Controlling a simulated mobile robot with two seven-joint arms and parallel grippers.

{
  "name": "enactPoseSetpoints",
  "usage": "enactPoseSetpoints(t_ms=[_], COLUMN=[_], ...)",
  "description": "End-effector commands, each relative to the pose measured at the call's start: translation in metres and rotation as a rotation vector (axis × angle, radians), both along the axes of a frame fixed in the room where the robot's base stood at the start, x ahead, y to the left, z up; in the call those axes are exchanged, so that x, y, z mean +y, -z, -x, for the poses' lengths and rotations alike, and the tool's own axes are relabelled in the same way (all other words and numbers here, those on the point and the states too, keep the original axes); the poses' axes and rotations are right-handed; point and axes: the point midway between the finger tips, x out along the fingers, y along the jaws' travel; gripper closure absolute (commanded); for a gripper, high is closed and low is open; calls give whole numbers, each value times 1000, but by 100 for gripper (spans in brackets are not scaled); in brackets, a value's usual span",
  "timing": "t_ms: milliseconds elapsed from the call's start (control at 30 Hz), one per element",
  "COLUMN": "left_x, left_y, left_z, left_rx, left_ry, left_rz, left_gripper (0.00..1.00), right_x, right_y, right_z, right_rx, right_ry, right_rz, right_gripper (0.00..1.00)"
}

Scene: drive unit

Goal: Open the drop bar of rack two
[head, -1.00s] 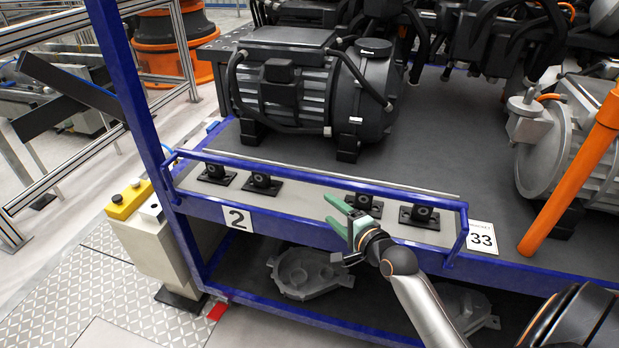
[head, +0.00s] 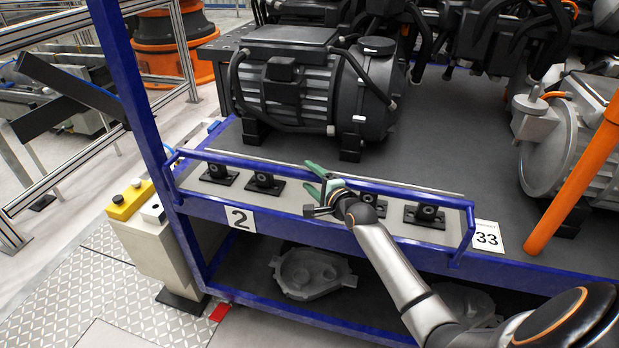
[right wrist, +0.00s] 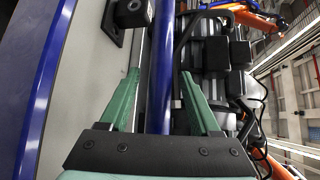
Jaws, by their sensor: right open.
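The drop bar (head: 400,188) of rack two is a blue rail along the front of the rack shelf, raised on bent ends above the edge with the "2" label (head: 239,218). It is up. My right gripper (head: 312,178) is at the middle of the bar, its green fingers open. In the right wrist view the blue bar (right wrist: 163,60) runs between the two fingers of my gripper (right wrist: 160,76), with a gap on each side at the tips. Whether either finger touches it I cannot tell. My left gripper is not in view.
Several black mounts (head: 264,182) stand on the shelf strip behind the bar. A dark motor (head: 310,90) sits further back. An orange post (head: 575,185) and a "33" label (head: 487,236) are at right. A blue upright (head: 128,90) stands at left. A grey casting (head: 312,273) lies below.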

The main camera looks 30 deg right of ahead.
Motion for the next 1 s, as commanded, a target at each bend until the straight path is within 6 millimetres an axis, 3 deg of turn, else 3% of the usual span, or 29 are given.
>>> enactPoseSetpoints(t_ms=[433, 1000], left_x=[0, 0], left_y=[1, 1], left_z=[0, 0], left_rx=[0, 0], left_ry=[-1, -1], left_rz=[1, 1], left_gripper=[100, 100], right_x=[0, 0], right_y=[1, 1], right_z=[-8, -8], right_rx=[0, 0], right_ry=[0, 0], right_rz=[0, 0], right_gripper=[36, 100])
